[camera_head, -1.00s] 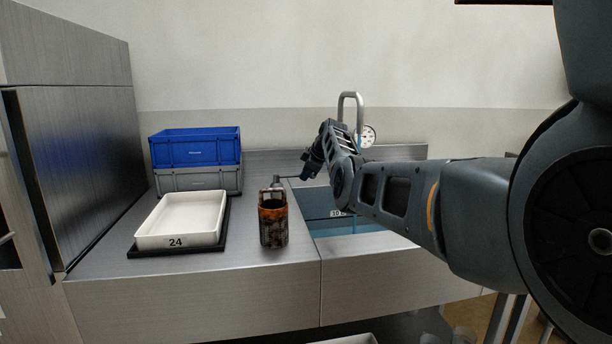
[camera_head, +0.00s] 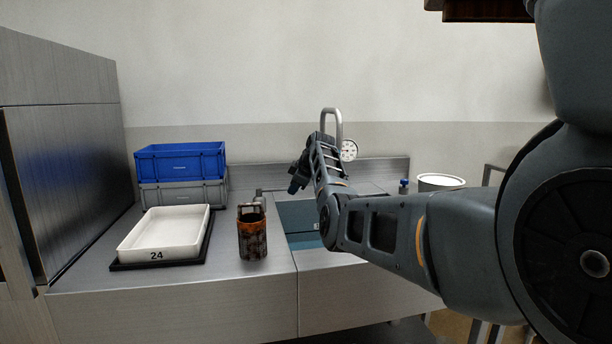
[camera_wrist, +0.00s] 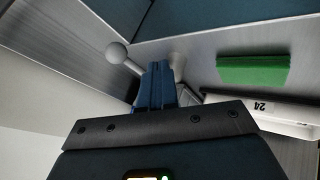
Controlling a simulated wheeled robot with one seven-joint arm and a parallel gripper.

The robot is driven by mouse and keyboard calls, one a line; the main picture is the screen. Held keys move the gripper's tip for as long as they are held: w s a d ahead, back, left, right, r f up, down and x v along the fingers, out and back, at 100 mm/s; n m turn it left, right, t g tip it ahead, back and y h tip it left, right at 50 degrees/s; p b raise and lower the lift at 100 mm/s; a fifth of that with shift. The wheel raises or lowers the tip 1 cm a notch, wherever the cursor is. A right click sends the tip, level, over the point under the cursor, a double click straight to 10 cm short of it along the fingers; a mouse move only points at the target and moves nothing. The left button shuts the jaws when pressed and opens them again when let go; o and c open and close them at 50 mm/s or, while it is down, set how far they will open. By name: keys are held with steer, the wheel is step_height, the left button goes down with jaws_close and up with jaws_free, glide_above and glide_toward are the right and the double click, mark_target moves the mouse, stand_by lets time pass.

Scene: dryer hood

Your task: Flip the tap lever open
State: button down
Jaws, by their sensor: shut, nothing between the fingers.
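The tap's grey curved spout (camera_head: 331,118) rises behind the sink in the head view, partly hidden by my arm. In the wrist view a pale ball knob on a short rod (camera_wrist: 116,53), which looks like the tap lever, lies just left of my fingers. A pale round post (camera_wrist: 177,62) stands just behind the fingertips. My gripper (camera_wrist: 157,66) is shut and empty, its tips between the knob and the post; contact cannot be told. In the head view my gripper (camera_head: 294,186) is above the sink's left edge.
A rusty orange-brown canister (camera_head: 252,238) stands left of the sink (camera_head: 296,214). A white tray (camera_head: 165,234) marked 24 and stacked blue (camera_head: 180,162) and grey crates are further left. A gauge (camera_head: 349,150) and white pot (camera_head: 441,181) are right.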

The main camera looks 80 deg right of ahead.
steer(key=v, duration=0.6)
steer(key=shift+s+d+r, duration=0.2)
steer(key=shift+s+r, duration=0.1)
steer(key=shift+s, duration=0.15)
